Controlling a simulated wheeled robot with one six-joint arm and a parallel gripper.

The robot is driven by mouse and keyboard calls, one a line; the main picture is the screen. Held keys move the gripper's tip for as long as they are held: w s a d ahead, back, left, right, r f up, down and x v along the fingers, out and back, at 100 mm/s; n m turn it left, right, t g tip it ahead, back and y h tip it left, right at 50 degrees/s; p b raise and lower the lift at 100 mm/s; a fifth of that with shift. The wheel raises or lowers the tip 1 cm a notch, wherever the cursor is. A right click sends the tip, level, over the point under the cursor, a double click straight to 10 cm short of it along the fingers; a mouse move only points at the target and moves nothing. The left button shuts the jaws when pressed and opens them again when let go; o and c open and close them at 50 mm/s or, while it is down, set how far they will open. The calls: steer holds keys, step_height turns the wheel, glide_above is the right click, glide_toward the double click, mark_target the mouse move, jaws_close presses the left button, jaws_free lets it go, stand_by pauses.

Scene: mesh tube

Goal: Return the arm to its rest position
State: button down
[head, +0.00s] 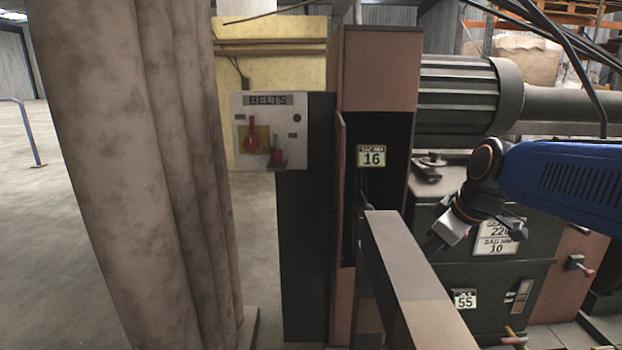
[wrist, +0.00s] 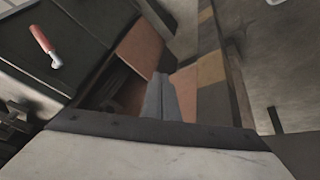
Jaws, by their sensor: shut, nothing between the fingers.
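My blue arm (head: 565,180) reaches in from the right edge of the head view. My gripper (head: 434,246) hangs at its end, pointing down and left, just behind and right of a grey and tan beam. In the wrist view the two grey fingers (wrist: 161,82) lie side by side, shut, with nothing seen between them. I cannot tell whether the fingertips touch anything.
The beam (head: 400,255) runs through the centre foreground. A tall cabinet (head: 375,70) marked 16 stands behind it, beside a BELTS switch panel (head: 268,130). A dark machine (head: 470,260) with a motor (head: 458,93) stands behind my gripper. Thick brown columns (head: 130,170) fill the left; floor shows beyond.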

steer(key=s+d+f+m+h, duration=0.1)
steer(key=s+f+m, duration=0.3)
steer(key=s, duration=0.5)
steer(key=s+d+f+m+h, duration=0.1)
steer(key=s+f+m, duration=0.3)
steer(key=s, duration=0.5)
step_height(320, 180, down, 2)
steer(key=shift+s+d+f, duration=0.1)
steer(key=shift+s+d, duration=0.1)
steer(key=shift+d, duration=0.7)
stand_by(0.4)
